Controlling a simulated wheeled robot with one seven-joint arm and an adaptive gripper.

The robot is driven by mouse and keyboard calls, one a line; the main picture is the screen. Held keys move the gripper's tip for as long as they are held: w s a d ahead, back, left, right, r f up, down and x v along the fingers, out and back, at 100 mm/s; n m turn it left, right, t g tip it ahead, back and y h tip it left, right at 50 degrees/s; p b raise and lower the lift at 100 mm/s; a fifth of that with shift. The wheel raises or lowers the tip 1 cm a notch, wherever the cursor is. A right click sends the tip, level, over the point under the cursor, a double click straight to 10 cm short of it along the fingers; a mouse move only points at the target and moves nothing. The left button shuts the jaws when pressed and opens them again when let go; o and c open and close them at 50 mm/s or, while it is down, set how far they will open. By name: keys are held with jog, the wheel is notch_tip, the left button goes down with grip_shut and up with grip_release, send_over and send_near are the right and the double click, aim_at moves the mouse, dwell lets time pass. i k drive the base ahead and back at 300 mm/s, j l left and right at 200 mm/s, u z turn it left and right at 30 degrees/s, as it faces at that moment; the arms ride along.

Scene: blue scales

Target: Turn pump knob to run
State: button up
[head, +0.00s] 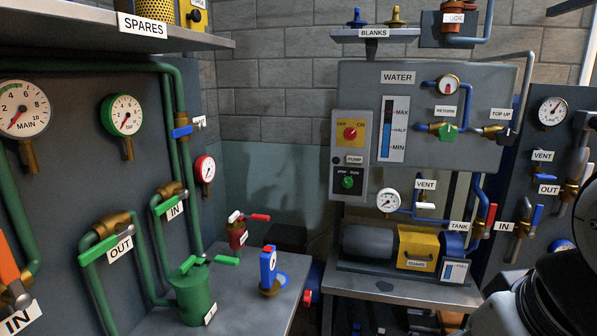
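A grey control box (341,150) is on the left side of the WATER panel (362,80). Its black plate at the bottom carries a green knob (348,182), with small lettering above it that looks like STOP and RUN. The direction the green knob points is too small to tell. A PUMP label (354,160) sits just above this plate. Higher up, a red knob (350,133) is on a yellow plate with OFF and ON lettering. My gripper is not in view; only dark and white parts of my arm show at the lower right.
A pump with a yellow guard (417,247) stands on a grey bench below the panel. A SPARES shelf (90,32) juts out at upper left. Space before the control box looks clear.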

aim_at(347, 182)
jog(key=i+l, duration=0.4)
jog(key=i+l+u, duration=0.1)
jog(key=i+l, duration=0.3)
jog(key=l, duration=0.25)
jog(key=i+l+u, duration=0.1)
jog(key=i+l, duration=0.3)
jog(key=l, duration=0.15)
jog(key=i+l+u, duration=0.1)
jog(key=u, duration=1.4)
jog(key=l, duration=0.1)
